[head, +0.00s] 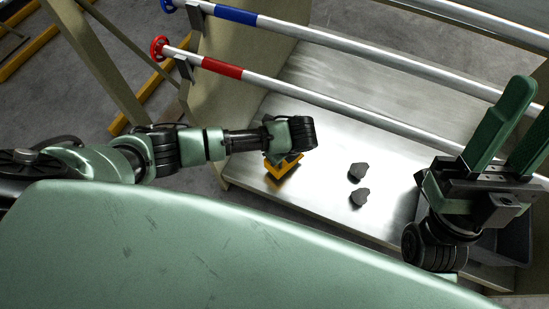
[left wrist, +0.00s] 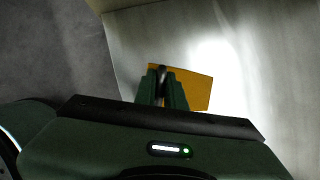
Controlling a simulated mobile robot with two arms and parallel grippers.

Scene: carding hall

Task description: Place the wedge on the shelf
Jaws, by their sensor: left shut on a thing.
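A yellow-orange wedge (head: 286,169) is under my left gripper (head: 279,157), over the front left part of the metal shelf (head: 315,185). In the left wrist view my left gripper (left wrist: 163,92) is shut on the wedge (left wrist: 195,88), which lies flat-looking against the bright shelf (left wrist: 245,45). I cannot tell whether the wedge touches the shelf or is held just above it. The wrist partly hides the wedge in the head view. My right gripper (head: 534,98) is open and empty, raised at the right with its fingers pointing up.
Two dark grey lumps (head: 359,172) (head: 360,197) lie on the shelf right of the wedge. Two metal rails, one with a red band (head: 222,68) and one with a blue band (head: 236,15), cross above the shelf. A grey bin (head: 513,246) is at the right.

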